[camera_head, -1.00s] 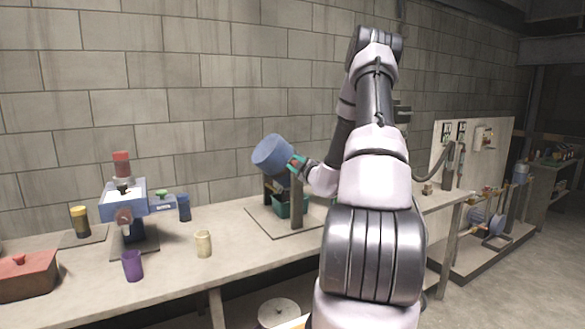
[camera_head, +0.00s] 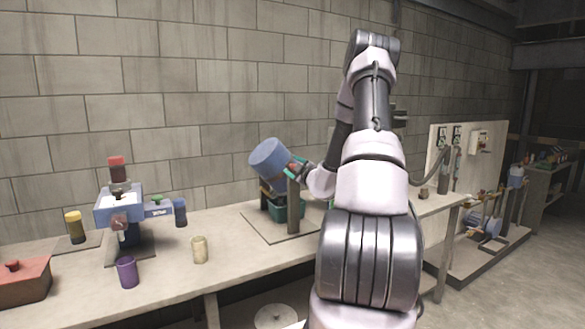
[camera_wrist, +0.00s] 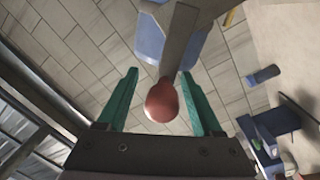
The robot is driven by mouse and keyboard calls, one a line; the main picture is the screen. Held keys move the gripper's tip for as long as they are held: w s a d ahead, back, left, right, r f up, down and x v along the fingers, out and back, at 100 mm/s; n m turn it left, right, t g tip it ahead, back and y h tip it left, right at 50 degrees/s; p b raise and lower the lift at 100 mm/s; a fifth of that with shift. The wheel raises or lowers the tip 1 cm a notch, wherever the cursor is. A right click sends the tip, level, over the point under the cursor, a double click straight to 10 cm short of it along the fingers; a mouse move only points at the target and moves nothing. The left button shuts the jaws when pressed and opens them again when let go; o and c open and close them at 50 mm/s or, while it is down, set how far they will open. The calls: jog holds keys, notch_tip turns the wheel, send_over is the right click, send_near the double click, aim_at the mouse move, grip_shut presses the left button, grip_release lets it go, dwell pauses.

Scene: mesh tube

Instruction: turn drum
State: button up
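The blue drum (camera_head: 269,158) sits tilted on a stand with a post (camera_head: 293,205) on the bench. In the wrist view, part of the blue drum (camera_wrist: 190,40) shows behind a grey crank bar (camera_wrist: 180,45) that ends in a round red knob (camera_wrist: 162,102). My gripper (camera_wrist: 160,74) has its two green fingers apart, one on each side of the knob, with visible gaps to it.
A green bin (camera_head: 283,209) stands under the drum. The block wall is close behind.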

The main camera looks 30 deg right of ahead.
jog(key=shift+s, duration=0.1)
jog(key=s, duration=1)
jog(key=shift+s+a+f, duration=0.15)
jog(key=shift+s+f, duration=0.1)
jog(key=shift+s, duration=0.05)
